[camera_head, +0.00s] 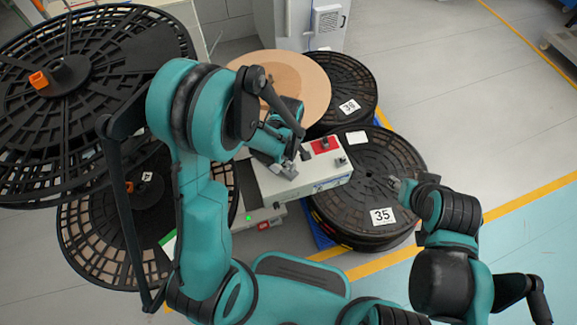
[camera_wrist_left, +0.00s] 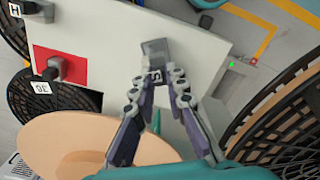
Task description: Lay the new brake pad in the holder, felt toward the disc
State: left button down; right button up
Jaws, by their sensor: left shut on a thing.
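My left gripper (camera_head: 284,168) is over the near left part of a white box-shaped unit (camera_head: 322,172). My right gripper (camera_head: 396,185) is apart, over a black reel.
A dark knob-like block (camera_wrist_left: 55,68) stands on the red patch (camera_wrist_left: 76,65) of the box. Large black reels (camera_head: 363,205) surround the box, one labelled 35. A tan disc (camera_head: 300,82) lies behind. Clear floor (camera_head: 450,90) is at the right.

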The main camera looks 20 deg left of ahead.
pick_arm(q)
notch_tip(320, 180, down, 4)
jog(key=shift+r+b, duration=0.25)
jog(key=shift+b, duration=0.45)
jog(key=shift+r, duration=0.1)
jog(key=shift+f, duration=0.2)
jog(key=c, duration=1.5)
grip_release()
jog(key=shift+c, duration=0.2)
jog(key=shift+r, duration=0.1)
